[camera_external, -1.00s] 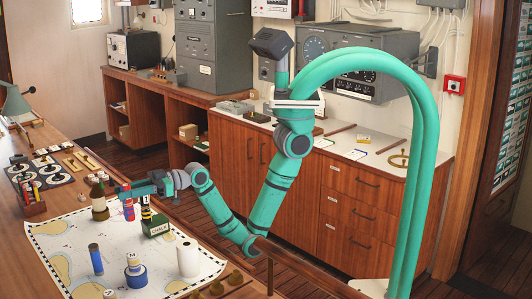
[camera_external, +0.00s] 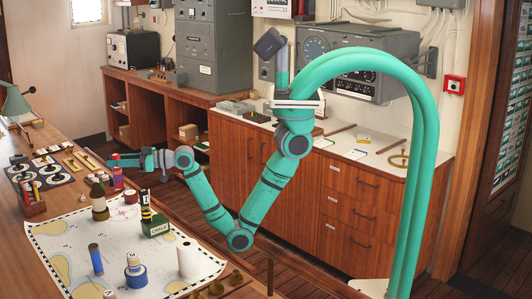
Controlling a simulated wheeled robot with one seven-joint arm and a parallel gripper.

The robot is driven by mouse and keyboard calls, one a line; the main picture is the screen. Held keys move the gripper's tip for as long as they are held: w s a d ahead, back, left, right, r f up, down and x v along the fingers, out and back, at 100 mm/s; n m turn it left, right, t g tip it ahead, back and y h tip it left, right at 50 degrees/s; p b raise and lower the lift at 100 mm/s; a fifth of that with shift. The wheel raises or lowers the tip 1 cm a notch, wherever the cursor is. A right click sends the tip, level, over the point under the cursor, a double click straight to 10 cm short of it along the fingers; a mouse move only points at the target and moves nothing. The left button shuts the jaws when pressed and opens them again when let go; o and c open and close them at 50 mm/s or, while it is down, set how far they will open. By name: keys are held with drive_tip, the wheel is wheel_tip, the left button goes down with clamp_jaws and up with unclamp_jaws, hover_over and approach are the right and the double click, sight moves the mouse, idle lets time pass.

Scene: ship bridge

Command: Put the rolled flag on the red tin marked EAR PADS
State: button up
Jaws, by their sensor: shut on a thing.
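My gripper (camera_external: 114,162) is above the far part of the chart table, shut on a small upright red roll with some blue, which looks like the rolled flag (camera_external: 118,178). The flag hangs below the fingers, apart from the red tin. A low round red tin (camera_external: 131,197) stands on the chart, below and to the right of the flag in the picture. Its marking is too small to read.
A brown bottle (camera_external: 99,209) stands beside the tin. A green CHALK box (camera_external: 157,228) with a black-and-yellow item is in front of it. A blue cylinder (camera_external: 96,260), blue roll (camera_external: 135,274) and white roll (camera_external: 187,260) stand on the chart (camera_external: 62,238).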

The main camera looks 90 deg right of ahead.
drive_tip(key=w+d+f+m+h, duration=0.1)
drive_tip(key=w+d+m+h, duration=0.15)
drive_tip(key=d, duration=0.55)
drive_tip(key=w+d+f+m+h, duration=0.15)
drive_tip(key=d+h, duration=0.25)
drive_tip(key=d, duration=0.5)
wheel_tip(320, 180, down, 8)
drive_tip(key=s, duration=0.1)
drive_tip(key=shift+d+f, duration=0.15)
drive_tip(key=shift+f, duration=0.1)
drive_tip(key=o, duration=1.1)
drive_tip(key=shift+f, duration=0.15)
drive_tip(key=s, duration=0.4)
drive_tip(key=s+a, duration=0.1)
drive_tip(key=s, duration=0.3)
drive_tip(key=s+a, duration=0.1)
drive_tip(key=s, duration=0.3)
